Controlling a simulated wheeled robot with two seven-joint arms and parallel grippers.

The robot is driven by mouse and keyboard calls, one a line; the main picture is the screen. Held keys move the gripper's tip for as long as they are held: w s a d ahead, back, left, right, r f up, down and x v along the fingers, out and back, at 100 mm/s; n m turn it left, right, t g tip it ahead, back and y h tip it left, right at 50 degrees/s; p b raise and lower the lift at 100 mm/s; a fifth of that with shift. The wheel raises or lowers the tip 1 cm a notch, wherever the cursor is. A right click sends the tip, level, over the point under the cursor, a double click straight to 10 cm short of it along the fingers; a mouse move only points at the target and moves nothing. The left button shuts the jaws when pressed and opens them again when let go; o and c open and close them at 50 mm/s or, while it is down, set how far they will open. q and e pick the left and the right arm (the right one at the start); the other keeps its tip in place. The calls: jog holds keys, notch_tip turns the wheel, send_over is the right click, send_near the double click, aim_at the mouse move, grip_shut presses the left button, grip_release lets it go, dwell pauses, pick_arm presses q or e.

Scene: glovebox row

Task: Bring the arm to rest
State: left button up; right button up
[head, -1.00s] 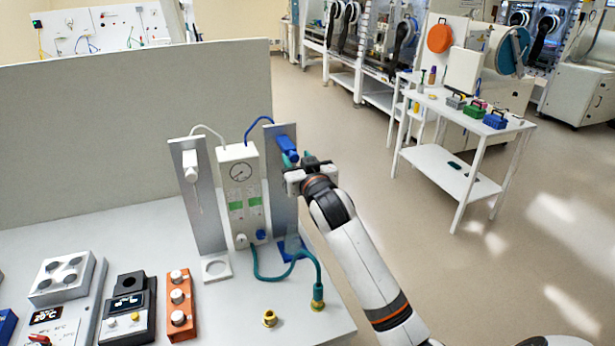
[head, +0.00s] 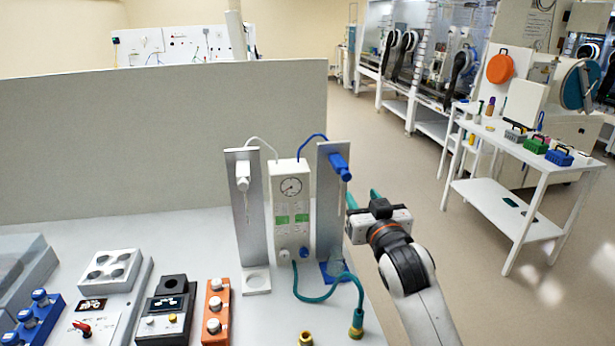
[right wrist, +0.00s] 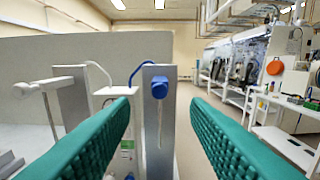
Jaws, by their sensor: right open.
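My right gripper (head: 362,198) is open and empty, with teal finger pads. In the head view it is just right of the blue-topped metal stand (head: 328,205), apart from it. The stand's blue head (head: 340,167) also shows in the right wrist view (right wrist: 160,88), framed in the gap between my fingers (right wrist: 165,130) and beyond them. My right arm (head: 412,275) comes up from the lower right of the head view. My left gripper is not in either view.
A white gauge box (head: 290,205) and a white-headed stand (head: 245,215) stand beside the blue one. A teal hose (head: 318,299) ends in a brass fitting (head: 357,325). A grey partition (head: 150,140) closes the back. Open floor (head: 450,220) lies to the right.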

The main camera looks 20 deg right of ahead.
jog(key=s+a+f+n+g+y, duration=0.1)
jog(key=s+a+f+g, duration=0.25)
jog(key=f, duration=0.55)
jog(key=s+a+f+n+g+y, duration=0.1)
jog(key=s+a+f+g, duration=0.15)
jog(key=s+f, duration=0.4)
jog(key=s+a+f+n+g+y, duration=0.1)
jog(key=s+a+f+g, duration=0.3)
jog(key=s+f, duration=0.45)
jog(key=s+a+f+n+g+y, duration=0.2)
jog(key=s+a+f+g, duration=0.25)
jog(key=s, duration=0.65)
notch_tip(320, 180, down, 28)
jog(key=b, duration=0.2)
jog(key=s+d+f+g+b, duration=0.2)
jog(key=s+d+f, duration=0.1)
jog(key=s+f, duration=1.4)
notch_tip(320, 180, down, 3)
jog(key=shift+s+r+h, duration=0.15)
jog(key=shift+s+h, duration=0.15)
